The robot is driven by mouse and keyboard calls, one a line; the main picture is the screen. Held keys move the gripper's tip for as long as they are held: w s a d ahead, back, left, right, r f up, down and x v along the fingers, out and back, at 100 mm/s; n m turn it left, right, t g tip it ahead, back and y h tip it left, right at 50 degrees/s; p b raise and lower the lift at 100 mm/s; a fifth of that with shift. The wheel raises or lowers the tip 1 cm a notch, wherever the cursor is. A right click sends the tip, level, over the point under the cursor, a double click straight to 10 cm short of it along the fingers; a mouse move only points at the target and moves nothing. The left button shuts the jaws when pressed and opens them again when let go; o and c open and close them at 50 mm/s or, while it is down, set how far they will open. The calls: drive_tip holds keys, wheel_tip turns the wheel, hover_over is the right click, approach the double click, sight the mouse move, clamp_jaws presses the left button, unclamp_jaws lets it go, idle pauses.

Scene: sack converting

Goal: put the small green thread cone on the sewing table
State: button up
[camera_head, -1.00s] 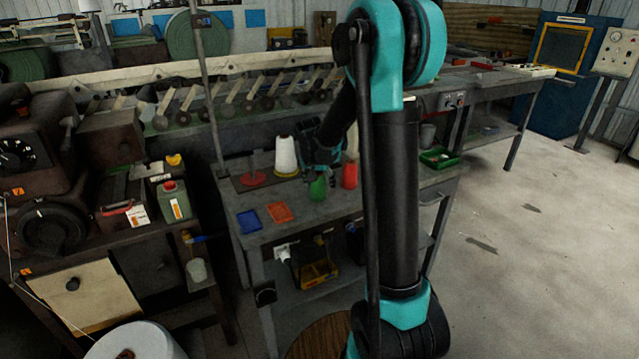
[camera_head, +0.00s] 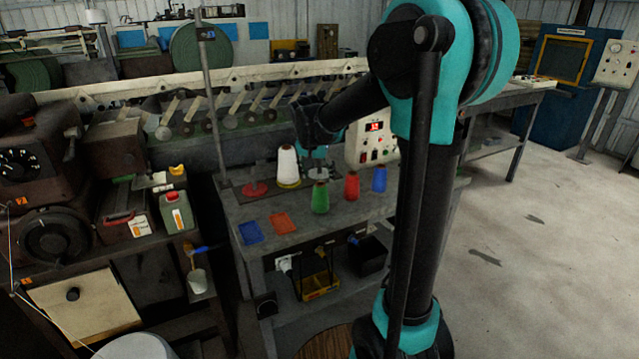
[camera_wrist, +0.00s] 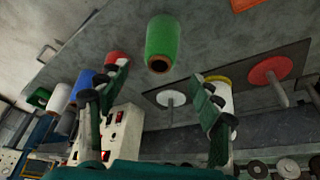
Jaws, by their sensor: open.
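The small green thread cone (camera_head: 320,198) stands upright on the grey table (camera_head: 345,213), left of a red cone (camera_head: 352,187) and a blue cone (camera_head: 379,179). My gripper (camera_head: 319,172) is behind and just above the green cone, partly hidden by it. In the wrist view the green cone (camera_wrist: 163,38) lies beyond the fingertips, roughly centred between the spread fingers (camera_wrist: 161,74). The fingers are open, empty and apart from the cone.
A larger white cone (camera_head: 288,165) and a red disc (camera_head: 255,188) stand at the table's back left. A control box (camera_head: 371,142) stands behind the cones. A blue tray (camera_head: 251,232) and an orange tray (camera_head: 283,223) lie at the front left. The front middle is clear.

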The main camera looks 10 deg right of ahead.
drive_tip(key=s+d+f+n, duration=0.1)
drive_tip(key=s+f, duration=0.3)
drive_tip(key=s, duration=0.5)
drive_tip(key=s+d+f+n+y, duration=0.1)
drive_tip(key=s+d+f+n, duration=0.1)
drive_tip(key=s+f, duration=0.3)
drive_tip(key=s+d+f+n+y, duration=0.1)
drive_tip(key=s+f, duration=0.3)
drive_tip(key=s, duration=1)
drive_tip(key=shift+d+f+n, duration=0.25)
drive_tip(key=shift+d+n, duration=0.35)
drive_tip(key=shift+n, duration=0.1)
